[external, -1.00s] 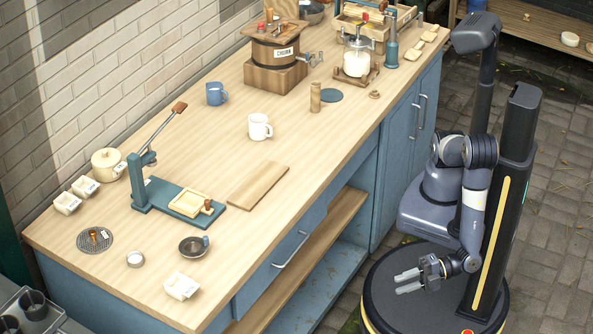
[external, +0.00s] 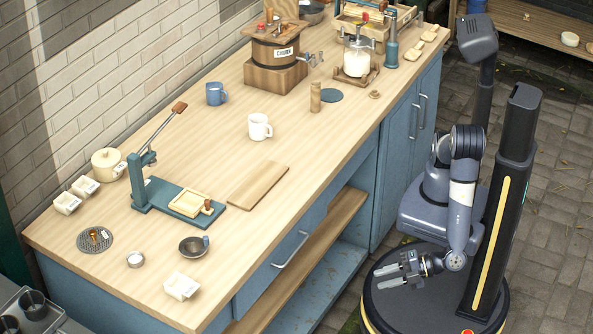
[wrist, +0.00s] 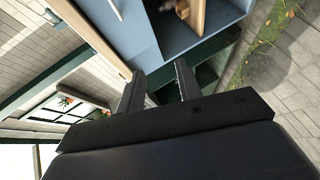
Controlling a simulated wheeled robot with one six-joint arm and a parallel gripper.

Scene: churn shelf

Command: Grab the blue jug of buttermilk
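A blue jug (external: 216,93) with a side handle stands upright on the wooden worktop, towards the wall side; what it holds cannot be seen. A white jug (external: 259,127) of similar shape stands nearer the front edge, to its lower right. My gripper (external: 381,277) is open and empty, low over my base, beside the counter's front and below the worktop, well away from both jugs. In the wrist view, my gripper (wrist: 160,72) shows two separated fingers with nothing between them. Neither jug shows in the wrist view.
The worktop (external: 330,130) has clear room around the blue jug. A wooden churn (external: 275,55) stands behind it, a lever press (external: 148,190) to its lower left, and a wooden board (external: 258,185) near the front. The counter edge and open lower shelf (external: 300,272) lie beside my gripper.

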